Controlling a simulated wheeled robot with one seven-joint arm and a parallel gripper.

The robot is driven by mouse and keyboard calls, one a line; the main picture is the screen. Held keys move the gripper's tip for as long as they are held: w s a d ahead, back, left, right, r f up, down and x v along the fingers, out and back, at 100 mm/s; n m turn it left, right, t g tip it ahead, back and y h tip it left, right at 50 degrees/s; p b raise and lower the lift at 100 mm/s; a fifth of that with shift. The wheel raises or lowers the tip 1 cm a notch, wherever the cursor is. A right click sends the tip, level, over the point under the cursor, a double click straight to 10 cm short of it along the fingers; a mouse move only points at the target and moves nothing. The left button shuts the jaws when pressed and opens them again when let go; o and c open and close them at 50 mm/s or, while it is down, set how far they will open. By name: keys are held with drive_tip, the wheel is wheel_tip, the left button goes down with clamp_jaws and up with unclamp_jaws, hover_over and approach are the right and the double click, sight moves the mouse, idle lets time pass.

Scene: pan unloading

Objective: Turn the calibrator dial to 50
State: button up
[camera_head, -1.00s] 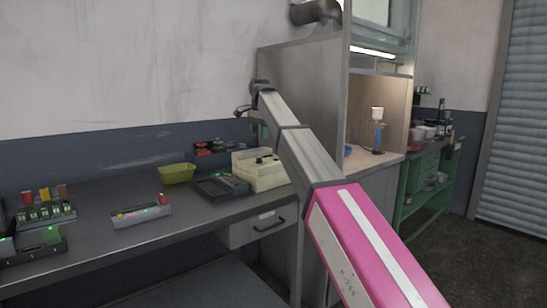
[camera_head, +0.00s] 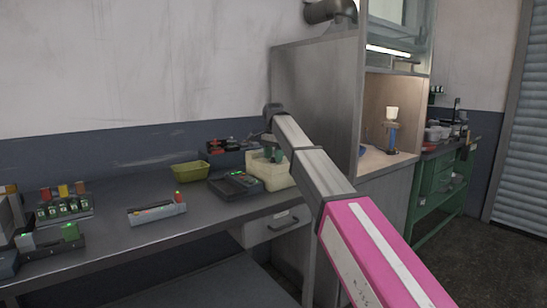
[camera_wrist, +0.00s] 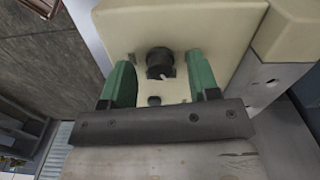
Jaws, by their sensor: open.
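The calibrator is a beige box (camera_head: 271,179) on the bench, beside the hood's side panel. In the wrist view its beige face (camera_wrist: 225,35) fills the upper middle. Its round black dial (camera_wrist: 159,60) has a small white pointer mark, and a smaller black knob (camera_wrist: 154,101) sits below it. My gripper (camera_wrist: 160,75) is open, with one green finger on each side of the dial and visible gaps between. In the head view my gripper (camera_head: 270,153) is down at the calibrator, partly hidden by my arm. The scale numbers cannot be read.
A dark device (camera_head: 234,185) stands just left of the calibrator, with a yellow-green bin (camera_head: 190,170) and a red-and-black rack (camera_head: 230,146) nearby. A grey box with a red button (camera_head: 157,213) sits farther left. The hood's side panel (camera_head: 318,110) rises close behind my arm.

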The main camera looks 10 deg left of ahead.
drive_tip(key=shift+f, duration=0.15)
drive_tip(key=shift+c, duration=0.3)
drive_tip(key=c, duration=0.9)
drive_tip(key=shift+o, duration=0.2)
drive_tip(key=shift+n, duration=0.4)
drive_tip(key=n, duration=0.5)
drive_tip(key=shift+n, duration=0.3)
drive_tip(key=n, duration=0.5)
drive_tip(key=shift+n, duration=0.4)
